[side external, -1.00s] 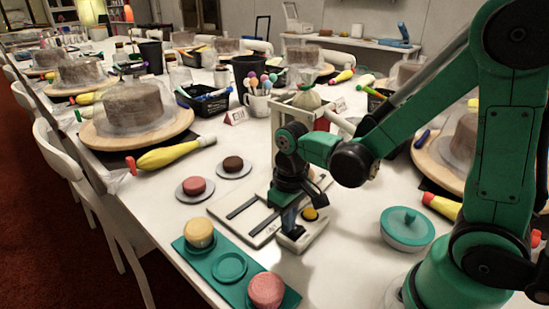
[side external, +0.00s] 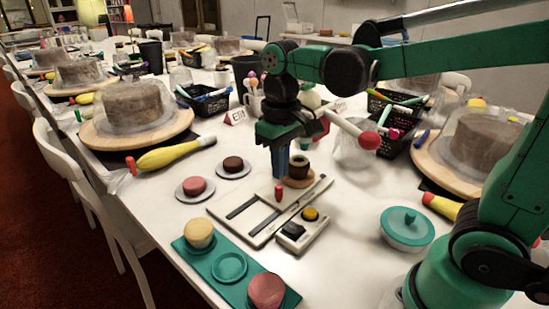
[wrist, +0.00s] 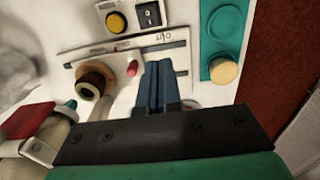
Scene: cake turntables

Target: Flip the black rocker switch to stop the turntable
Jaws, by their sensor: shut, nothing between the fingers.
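The black rocker switch (side external: 293,230) sits on a small white box beside a round yellow button (side external: 310,214). In the wrist view, the rocker (wrist: 148,13) is at the top edge, next to the yellow button (wrist: 117,22). I cannot tell which way the rocker is tipped. My gripper (side external: 281,176), with blue fingers, is shut and empty. It hangs above the far side of the slotted white panel (side external: 238,226), behind and apart from the switch box. A dark round piece on a tan disc (side external: 300,182) stands close by; I cannot tell whether it turns.
A red peg (side external: 278,193) stands on the panel near my fingers. A teal tray (side external: 200,262) with round cakes lies in front. A lidded teal bowl (side external: 407,228) is at right. A yellow piping bag (side external: 172,156) and two small plated cakes are at left. Black baskets stand behind.

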